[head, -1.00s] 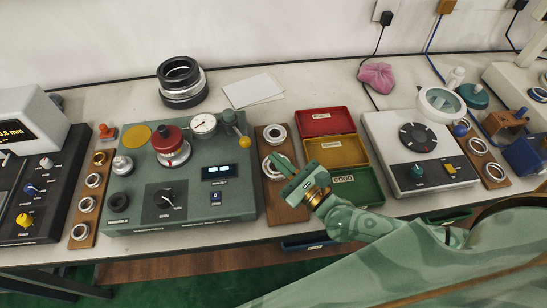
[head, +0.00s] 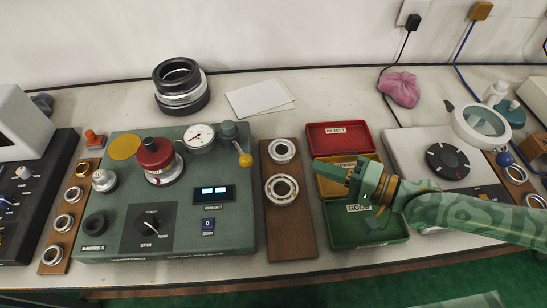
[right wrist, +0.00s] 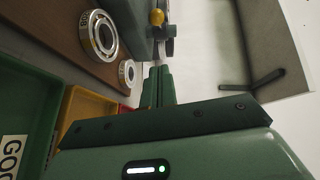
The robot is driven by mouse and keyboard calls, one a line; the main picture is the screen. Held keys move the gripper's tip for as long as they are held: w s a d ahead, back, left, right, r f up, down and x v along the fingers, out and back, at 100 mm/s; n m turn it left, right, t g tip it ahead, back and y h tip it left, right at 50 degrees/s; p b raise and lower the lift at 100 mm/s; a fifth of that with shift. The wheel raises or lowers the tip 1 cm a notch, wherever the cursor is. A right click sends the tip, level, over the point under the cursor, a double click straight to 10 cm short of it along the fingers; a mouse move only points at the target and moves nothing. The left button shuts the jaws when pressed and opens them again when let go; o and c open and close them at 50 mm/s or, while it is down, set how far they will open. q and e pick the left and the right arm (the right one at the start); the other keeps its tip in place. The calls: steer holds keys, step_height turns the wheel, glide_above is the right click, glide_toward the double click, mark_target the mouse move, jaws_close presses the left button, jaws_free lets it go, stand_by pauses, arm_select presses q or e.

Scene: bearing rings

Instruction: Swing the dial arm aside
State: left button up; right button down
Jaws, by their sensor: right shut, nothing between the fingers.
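The dial gauge (head: 200,135) has a white face and sits at the back of the green test machine (head: 225,225), beside the red-topped spindle (head: 155,158). Its arm joins a grey-green post (head: 230,130) with a lever ending in a yellow ball (head: 245,160). The yellow ball also shows in the right wrist view (right wrist: 157,17), beyond the fingertips. My right gripper (head: 352,172) is shut and empty over the yellow bin, to the right of the lever and apart from it. Its closed fingers (right wrist: 158,75) point toward the ball in the right wrist view. My left gripper is out of view.
A wooden board (head: 290,235) with two bearing rings lies between the machine and the bins. The red bin (head: 340,135), yellow bin (head: 330,187) and green bin (head: 365,237) stand in a row. A black-and-silver ring stack (head: 181,85) stands behind the machine.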

steer(key=x, duration=0.8)
steer(key=shift+w+a, duration=0.2)
steer(key=shift+w, duration=0.05)
steer(key=a, duration=0.3)
steer(key=shift+a+f, duration=0.25)
steer(key=shift+f, duration=0.05)
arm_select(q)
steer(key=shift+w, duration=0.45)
arm_select(e)
steer(key=shift+s+a+f, duration=0.15)
steer(key=shift+a, duration=0.35)
